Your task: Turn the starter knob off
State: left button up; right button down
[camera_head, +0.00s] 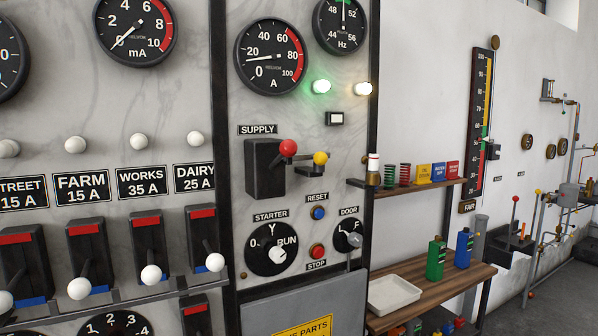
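The starter knob (277,255) is a pale knob on a round black dial under the STARTER label, on the marble panel. The dial is marked 0 at left, Y at top and RUN at right. The knob's light part lies to the lower right of the dial's middle, below the word RUN; I cannot tell exactly which mark it points to. Nothing touches it. Neither of my grippers is in view.
Right of the dial are a blue RESET button (318,213), a red STOP button (317,251) and the DOOR knob (354,240). Above is the SUPPLY switch (265,168) with red and yellow handles. A grey cover (270,305) is below. A wooden bench (460,280) stands right.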

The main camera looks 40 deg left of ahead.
aim_at(277, 254)
jog(key=k+j+u, duration=0.1)
jog(key=u, duration=1.05)
jog(key=i+j, duration=0.05)
